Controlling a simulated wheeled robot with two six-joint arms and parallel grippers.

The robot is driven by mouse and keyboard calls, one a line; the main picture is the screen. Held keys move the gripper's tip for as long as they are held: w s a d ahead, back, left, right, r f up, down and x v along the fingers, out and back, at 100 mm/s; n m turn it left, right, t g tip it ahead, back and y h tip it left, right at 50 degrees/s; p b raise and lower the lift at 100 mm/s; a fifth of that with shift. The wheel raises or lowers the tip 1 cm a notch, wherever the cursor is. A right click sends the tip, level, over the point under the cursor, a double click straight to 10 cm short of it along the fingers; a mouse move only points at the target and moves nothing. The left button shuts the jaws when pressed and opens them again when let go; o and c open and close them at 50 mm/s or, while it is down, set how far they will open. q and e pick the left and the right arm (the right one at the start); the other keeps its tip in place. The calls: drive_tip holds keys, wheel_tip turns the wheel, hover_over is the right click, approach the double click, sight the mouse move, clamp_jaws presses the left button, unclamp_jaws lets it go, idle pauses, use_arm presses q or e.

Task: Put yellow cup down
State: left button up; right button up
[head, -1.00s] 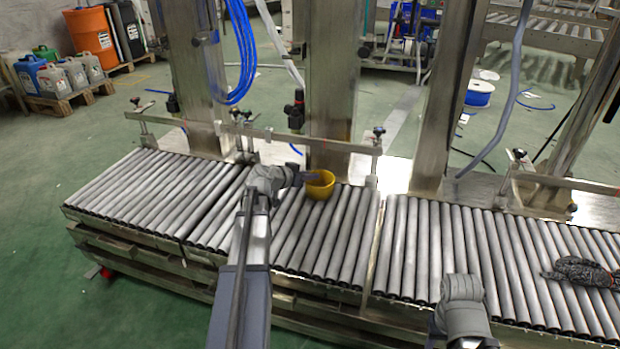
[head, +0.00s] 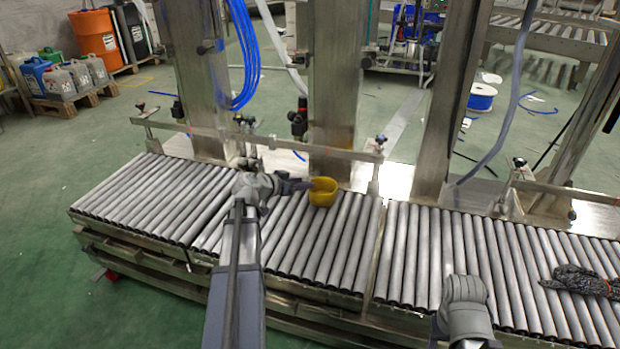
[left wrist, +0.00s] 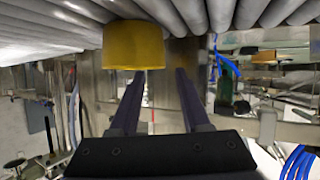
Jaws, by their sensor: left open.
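The yellow cup (head: 324,193) stands on the metal rollers of the conveyor, near its back rail, in the head view. My left gripper (head: 301,186) is just left of the cup, with its fingers pointing at it. In the left wrist view, which looks upside down, the cup (left wrist: 133,46) rests against the rollers beyond the fingertips. The two dark fingers of the left gripper (left wrist: 160,74) are apart with nothing between them. My right arm's grey wrist shows at the lower right of the head view, but its fingers do not show.
The roller conveyor (head: 345,245) runs across the view, with free rollers around the cup. A metal rail (head: 270,135) and steel posts (head: 332,90) stand behind it. A dark, knitted-looking item (head: 580,281) lies on the rollers at the right.

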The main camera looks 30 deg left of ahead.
use_arm(q)
drive_tip(key=p+v, duration=0.2)
drive_tip(key=v, duration=0.4)
